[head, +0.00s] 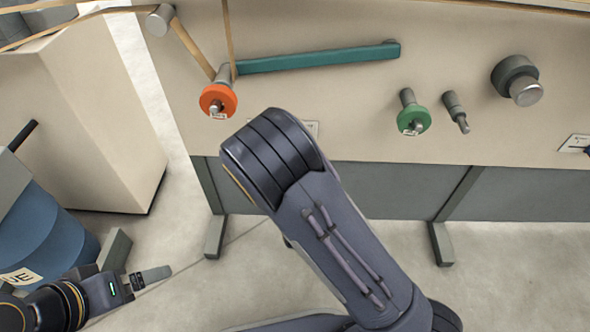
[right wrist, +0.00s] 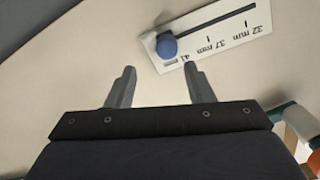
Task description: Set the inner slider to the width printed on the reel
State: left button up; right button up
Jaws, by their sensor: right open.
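A slider scale plate (right wrist: 205,35) lies ahead of my right gripper in the right wrist view. Its upside-down marks read 32 mm, 37 mm and one starting 41. The blue slider knob (right wrist: 167,46) is at the 41 end of the slot. My right gripper (right wrist: 157,75) is open and empty, the knob just beyond its fingertips. In the head view my arm hides that gripper and part of a white plate (head: 312,127). A blue reel-like drum (head: 40,240) with a label, too cut off to read, stands at lower left. My left gripper (head: 152,276) is low beside it, its opening unclear.
The panel carries an orange roller (head: 217,100), a green roller (head: 413,121), a teal bar (head: 320,57) and a dark knob (head: 516,79). Another white plate (head: 573,144) is at the right edge. A beige cabinet (head: 92,125) stands left. Floor in front is partly clear.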

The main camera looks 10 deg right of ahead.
pick_arm(q)
jog(key=f+b, duration=0.1)
jog(key=f, duration=0.1)
jog(key=shift+s+f+b, duration=0.3)
jog(key=shift+f+b, duration=0.05)
jog(key=shift+b, duration=0.05)
pick_arm(e)
jog(key=shift+n+t, duration=0.4)
jog(key=shift+t, duration=0.1)
jog(key=x, duration=0.5)
jog(key=a+x, duration=0.1)
jog(key=x, duration=0.1)
jog(key=shift+w+d+f, duration=0.1)
jog(key=shift+w+f, duration=0.2)
